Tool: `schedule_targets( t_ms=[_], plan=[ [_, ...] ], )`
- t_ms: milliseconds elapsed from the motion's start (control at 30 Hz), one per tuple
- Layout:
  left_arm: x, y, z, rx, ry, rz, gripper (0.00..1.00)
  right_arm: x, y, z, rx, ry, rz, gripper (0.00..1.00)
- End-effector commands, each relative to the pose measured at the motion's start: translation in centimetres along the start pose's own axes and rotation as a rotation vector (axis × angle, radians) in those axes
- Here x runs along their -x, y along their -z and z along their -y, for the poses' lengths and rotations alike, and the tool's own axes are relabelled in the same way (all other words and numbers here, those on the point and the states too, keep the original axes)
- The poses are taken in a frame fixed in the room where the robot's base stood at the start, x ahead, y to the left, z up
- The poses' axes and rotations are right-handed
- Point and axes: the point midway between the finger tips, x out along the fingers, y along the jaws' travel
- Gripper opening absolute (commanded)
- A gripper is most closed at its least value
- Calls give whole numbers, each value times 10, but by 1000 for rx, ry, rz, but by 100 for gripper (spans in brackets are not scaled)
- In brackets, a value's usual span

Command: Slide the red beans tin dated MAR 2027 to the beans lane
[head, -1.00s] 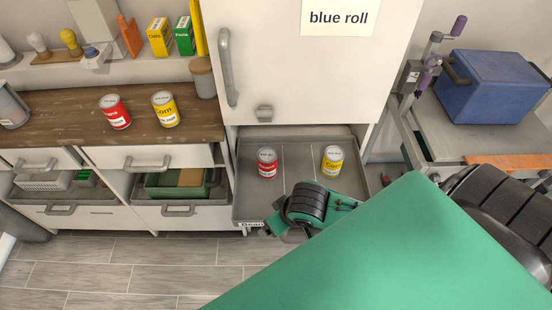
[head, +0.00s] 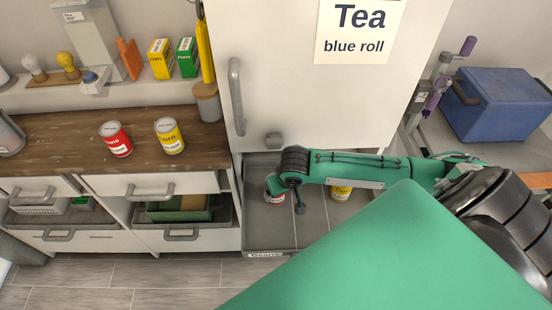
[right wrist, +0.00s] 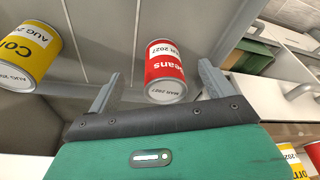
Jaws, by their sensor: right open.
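The red beans tin (head: 274,195) stands upright in the left lane of the grey pull-out tray (head: 272,235), above the label "Beans". My right gripper partly covers it in the head view. In the right wrist view the red beans tin (right wrist: 165,70) shows "MAR 2027". My right gripper (right wrist: 160,85) is open, with one finger on each side of the tin's near end; I cannot tell whether either touches. In the head view my right gripper (head: 285,196) reaches in over the tray from the right. My left gripper is out of view.
A yellow corn tin (head: 341,193), marked AUG 2027 in the right wrist view (right wrist: 28,50), stands in the tray's right lane. Another red tin (head: 116,140) and yellow tin (head: 169,136) stand on the wooden counter (head: 60,150). A white cabinet front (head: 290,80) rises above the tray.

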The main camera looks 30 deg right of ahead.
Motion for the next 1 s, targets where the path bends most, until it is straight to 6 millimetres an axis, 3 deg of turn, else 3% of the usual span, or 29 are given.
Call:
schedule_targets(
  t_ms=[233, 400, 533, 933, 1000],
  plan=[
    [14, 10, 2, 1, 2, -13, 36, -11, 50, 1, -3, 1, -1, 85],
    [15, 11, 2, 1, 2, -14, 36, -42, 46, 0, 1, 0, 3, 85],
    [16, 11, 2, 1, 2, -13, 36, -55, 46, 0, 0, 0, 2, 85],
    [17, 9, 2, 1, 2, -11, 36, -63, 46, 0, 1, 1, 0, 85],
    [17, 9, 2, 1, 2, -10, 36, -63, 46, 0, 1, 1, 0, 73]
  ],
)
